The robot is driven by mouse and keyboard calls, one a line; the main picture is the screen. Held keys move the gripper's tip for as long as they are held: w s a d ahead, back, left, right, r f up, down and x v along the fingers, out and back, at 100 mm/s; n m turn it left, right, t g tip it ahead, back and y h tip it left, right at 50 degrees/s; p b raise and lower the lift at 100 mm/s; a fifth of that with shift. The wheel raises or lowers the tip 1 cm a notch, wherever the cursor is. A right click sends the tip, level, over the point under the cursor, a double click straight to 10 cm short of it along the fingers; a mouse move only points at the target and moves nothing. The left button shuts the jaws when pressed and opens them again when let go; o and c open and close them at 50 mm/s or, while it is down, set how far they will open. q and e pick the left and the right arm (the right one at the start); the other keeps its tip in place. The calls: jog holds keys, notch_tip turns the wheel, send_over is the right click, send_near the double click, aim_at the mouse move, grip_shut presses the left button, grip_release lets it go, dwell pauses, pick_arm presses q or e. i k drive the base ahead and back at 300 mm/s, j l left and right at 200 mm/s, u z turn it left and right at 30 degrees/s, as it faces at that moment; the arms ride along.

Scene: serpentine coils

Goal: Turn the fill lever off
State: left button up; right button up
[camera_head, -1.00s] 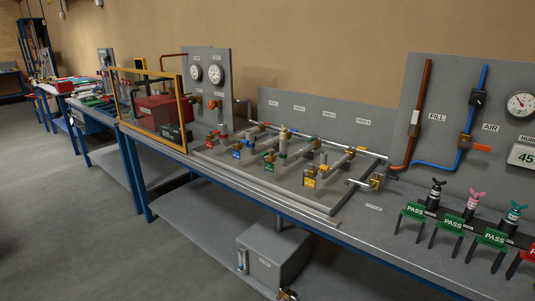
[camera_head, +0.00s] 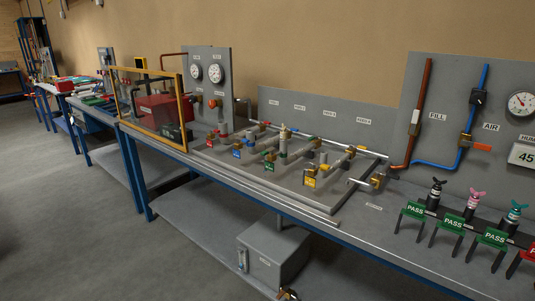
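The FILL label (camera_head: 437,116) is on the grey upright panel at the right. Left of it a copper-red pipe (camera_head: 423,90) runs down the panel and bends left near the bench top. A small pale, upright piece and a brass fitting (camera_head: 413,130) sit on this pipe beside the label. The pale piece looks in line with the pipe and may be the fill lever, but it is too small to be sure. Neither gripper is in view.
A grey tray (camera_head: 300,188) with several tagged valves lies on the long bench. Green PASS stands (camera_head: 452,223) fill the bench's right front. An amber-framed clear screen (camera_head: 152,110) stands at the left. A grey box (camera_head: 272,252) is below. Open floor (camera_head: 90,230) lies front left.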

aim_at(416, 113)
jog(key=i+l+z, duration=0.3)
jog(key=l+z, duration=0.2)
jog(key=i+l+z, duration=0.35)
jog(key=z, duration=0.15)
jog(key=i+j, duration=0.05)
